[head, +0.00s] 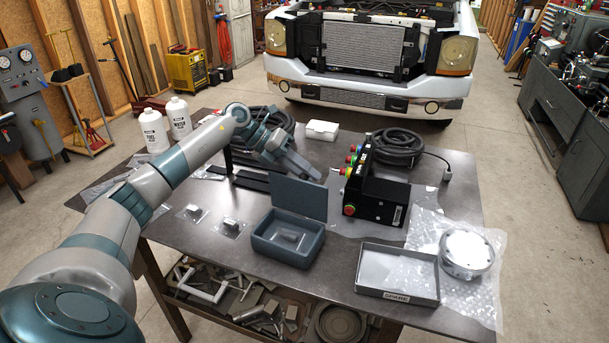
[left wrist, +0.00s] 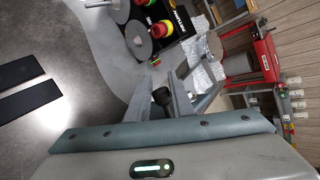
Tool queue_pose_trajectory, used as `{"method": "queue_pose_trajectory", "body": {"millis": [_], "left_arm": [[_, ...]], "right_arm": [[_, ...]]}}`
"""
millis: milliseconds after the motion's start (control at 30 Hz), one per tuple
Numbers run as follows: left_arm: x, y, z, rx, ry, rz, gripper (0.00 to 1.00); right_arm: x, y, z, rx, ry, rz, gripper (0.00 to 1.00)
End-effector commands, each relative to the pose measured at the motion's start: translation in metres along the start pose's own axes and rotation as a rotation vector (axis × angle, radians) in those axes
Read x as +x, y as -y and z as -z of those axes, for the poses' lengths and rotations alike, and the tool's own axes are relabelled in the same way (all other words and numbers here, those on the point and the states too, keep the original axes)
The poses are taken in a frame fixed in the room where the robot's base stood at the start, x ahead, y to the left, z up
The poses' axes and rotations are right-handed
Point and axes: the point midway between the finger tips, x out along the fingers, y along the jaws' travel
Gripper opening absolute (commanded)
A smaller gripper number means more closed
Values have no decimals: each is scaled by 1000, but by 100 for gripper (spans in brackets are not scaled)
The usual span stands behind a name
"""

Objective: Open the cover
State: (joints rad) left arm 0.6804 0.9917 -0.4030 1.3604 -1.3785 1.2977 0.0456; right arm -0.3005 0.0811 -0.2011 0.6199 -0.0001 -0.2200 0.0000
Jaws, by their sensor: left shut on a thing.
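A grey-teal box (head: 288,251) stands on the table with its hinged cover (head: 299,197) raised upright at the back. A small metal piece (head: 290,236) lies inside. My left gripper (head: 312,172) is just behind and above the cover's top edge in the head view. In the left wrist view, my left gripper (left wrist: 160,88) is shut on a small dark thing (left wrist: 161,97) between its fingers. I cannot tell what this dark thing belongs to, nor whether the fingers touch the cover. My right gripper is not in view.
A black control box (head: 378,195) with coloured buttons stands right of the gripper. A grey tray (head: 398,262) and a round metal part (head: 467,250) on bubble wrap are at the right. Coiled hose (head: 385,147) lies behind. Two small packaged parts lie left of the box.

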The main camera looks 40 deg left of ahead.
Motion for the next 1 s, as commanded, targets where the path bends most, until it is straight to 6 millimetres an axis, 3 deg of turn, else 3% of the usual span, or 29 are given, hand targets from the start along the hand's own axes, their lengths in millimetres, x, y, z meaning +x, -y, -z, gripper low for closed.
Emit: {"method": "queue_pose_trajectory", "body": {"millis": [33,200,1000], "left_arm": [[9,-8,7,-3,-15,-7,0],[13,-12,5,0,-16,-8,0],[16,-14,5,0,-19,-9,0]], "right_arm": [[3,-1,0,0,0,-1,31],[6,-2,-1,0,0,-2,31],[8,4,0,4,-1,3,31]]}}
